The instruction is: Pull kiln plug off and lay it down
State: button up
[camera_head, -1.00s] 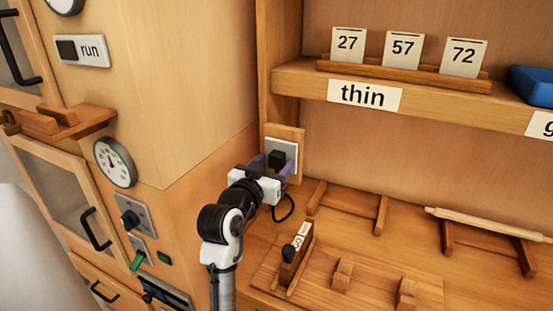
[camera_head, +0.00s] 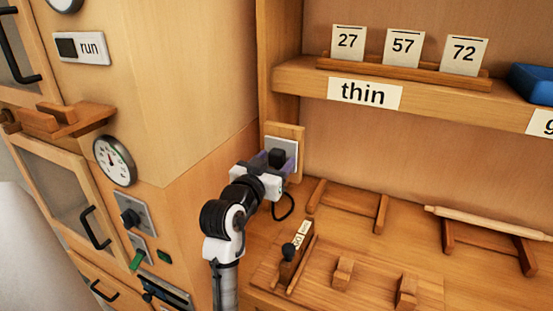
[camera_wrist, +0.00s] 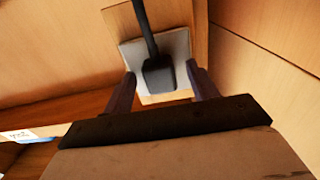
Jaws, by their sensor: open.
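The kiln plug (camera_head: 277,157) is a black block seated at a pale square socket plate (camera_head: 291,150) on a wooden backing at the corner of the shelf unit. In the wrist view the plug (camera_wrist: 159,75) sits in front of the plate (camera_wrist: 182,50), with a dark cord running up from it. My gripper (camera_head: 273,166) is open at the plug. In the wrist view its two purple fingers (camera_wrist: 163,90) stand apart, one on each side of the plug, with gaps between. In the head view the cord (camera_head: 287,207) loops down below my gripper.
A bench with wooden racks (camera_head: 348,204), a rolling pin (camera_head: 488,223) and a small block with a dark knob (camera_head: 294,258) lies right of my arm. The kiln cabinet with a gauge (camera_head: 114,160) and switches stands left. A shelf labelled "thin" (camera_head: 365,94) is above.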

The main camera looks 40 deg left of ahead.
dwell(0.7)
grip_shut()
jog(key=b+v, duration=0.1)
jog(key=v, duration=0.5)
dwell(1.2)
